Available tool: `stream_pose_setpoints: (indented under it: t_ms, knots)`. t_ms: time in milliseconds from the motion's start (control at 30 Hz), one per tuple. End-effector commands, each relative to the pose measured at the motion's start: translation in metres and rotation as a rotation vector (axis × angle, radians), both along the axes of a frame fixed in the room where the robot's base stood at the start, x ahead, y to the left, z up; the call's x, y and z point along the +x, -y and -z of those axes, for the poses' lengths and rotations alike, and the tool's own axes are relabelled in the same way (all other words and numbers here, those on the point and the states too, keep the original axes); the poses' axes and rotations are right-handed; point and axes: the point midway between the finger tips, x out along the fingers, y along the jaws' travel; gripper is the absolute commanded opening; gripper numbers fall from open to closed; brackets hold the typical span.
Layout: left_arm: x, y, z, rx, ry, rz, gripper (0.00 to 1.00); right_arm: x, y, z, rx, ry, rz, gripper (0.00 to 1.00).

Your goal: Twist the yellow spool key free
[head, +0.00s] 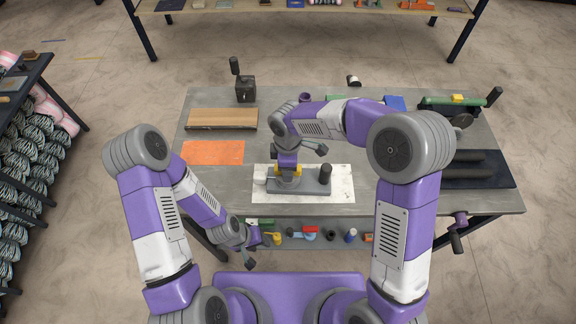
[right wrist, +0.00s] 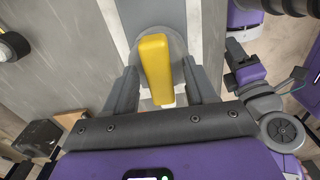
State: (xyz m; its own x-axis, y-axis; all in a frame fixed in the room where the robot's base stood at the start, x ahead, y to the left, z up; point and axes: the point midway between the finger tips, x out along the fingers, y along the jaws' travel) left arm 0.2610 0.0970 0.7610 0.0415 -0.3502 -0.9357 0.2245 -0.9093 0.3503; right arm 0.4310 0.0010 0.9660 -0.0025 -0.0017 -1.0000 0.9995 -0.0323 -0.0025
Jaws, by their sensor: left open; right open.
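The yellow spool key (right wrist: 155,65) is an upright bar on a round grey disc in the right wrist view. The key stands on a grey fixture (head: 309,187) on a white marbled board (head: 343,193). In the right wrist view my right gripper (right wrist: 161,82) is open, one finger on each side of the key, with a small gap on either side. My left gripper (head: 252,254) is open and empty, low in front of the table's front edge.
A dark knob (head: 325,173) and a white cylinder (head: 260,175) flank the key.

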Motion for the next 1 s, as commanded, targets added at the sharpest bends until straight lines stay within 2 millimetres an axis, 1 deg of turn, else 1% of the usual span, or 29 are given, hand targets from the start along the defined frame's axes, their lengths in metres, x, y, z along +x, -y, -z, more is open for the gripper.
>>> stream_pose_setpoints:
  t_ms: [300,433,600,1000]
  knots:
    - [0.0,0.0,-0.009,0.0,0.0,0.0,0.43,0.001,-0.001,-0.051,0.002,0.002,-0.001,0.55]
    - [0.0,0.0,-0.011,0.0,0.0,0.0,0.43,0.001,-0.001,-0.066,0.0,0.001,-0.001,0.55]
    - [0.0,0.0,-0.011,0.0,0.0,0.0,0.43,0.0,0.0,-0.073,-0.001,-0.001,-0.001,0.55]
    - [0.0,0.0,-0.011,0.0,0.0,0.0,0.43,0.001,0.0,-0.072,0.0,-0.001,-0.001,0.55]
